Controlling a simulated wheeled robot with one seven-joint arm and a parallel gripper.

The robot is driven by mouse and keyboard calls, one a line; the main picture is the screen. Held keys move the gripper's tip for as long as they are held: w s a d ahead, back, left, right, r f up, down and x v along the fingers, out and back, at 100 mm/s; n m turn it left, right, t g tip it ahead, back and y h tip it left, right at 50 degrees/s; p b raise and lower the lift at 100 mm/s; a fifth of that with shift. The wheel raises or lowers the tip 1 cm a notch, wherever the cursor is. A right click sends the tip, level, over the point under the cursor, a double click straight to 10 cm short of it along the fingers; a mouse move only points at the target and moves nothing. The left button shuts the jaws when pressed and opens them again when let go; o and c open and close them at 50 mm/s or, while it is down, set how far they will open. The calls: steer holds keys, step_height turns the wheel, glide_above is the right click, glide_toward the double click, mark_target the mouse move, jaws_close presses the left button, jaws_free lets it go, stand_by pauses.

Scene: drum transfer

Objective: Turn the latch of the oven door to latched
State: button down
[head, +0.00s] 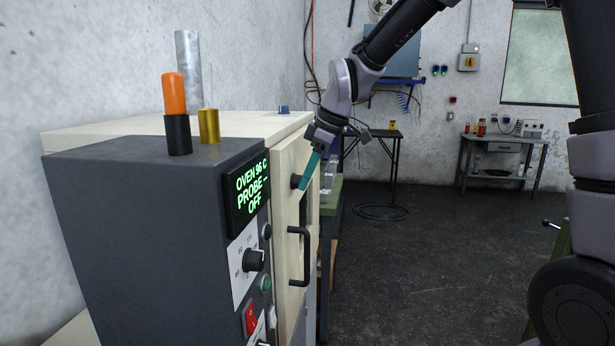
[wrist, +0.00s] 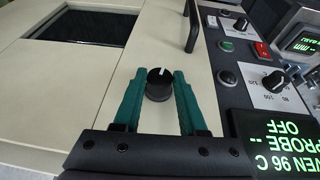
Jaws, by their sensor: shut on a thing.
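The oven door (head: 287,160) is cream and looks closed, with a black bar handle (head: 306,255) low on it. The latch is a round black knob (wrist: 157,90) with a white mark on its top, pointing toward the upper edge of the wrist view. In the head view the latch (head: 295,181) shows at the upper part of the door, partly beside my fingers. My gripper (head: 304,183) has teal fingers and reaches down to the door from the upper right. In the wrist view my gripper (wrist: 164,78) has one finger on each side of the latch, shut on it.
The dark control cabinet (head: 150,220) stands beside the door, with a lit display (head: 248,190) reading OVEN 96 C, PROBE --, OFF. The bar handle (wrist: 192,25) and dark window (wrist: 90,25) lie beyond my fingers. Open floor (head: 430,260) lies to the right.

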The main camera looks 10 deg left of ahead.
steer(key=shift+w+d+f+m+g+y, duration=0.15)
steer(key=shift+w+m+g+y, duration=0.3)
steer(key=shift+g, duration=1.9)
steer(key=shift+w+a+f+m+g+y, duration=0.1)
steer(key=shift+w+f+m+g+y, duration=0.4)
steer(key=shift+g, duration=1.9)
steer(key=shift+w+d+m+g+y, duration=0.1)
steer(key=shift+m+g+y, duration=0.45)
steer(key=shift+g, duration=1.8)
steer(key=shift+s+m, duration=0.1)
steer(key=shift+m, duration=0.2)
steer(key=shift+c, duration=2.3)
jaws_free()
steer(key=v, duration=1)
steer(key=shift+w, duration=0.4)
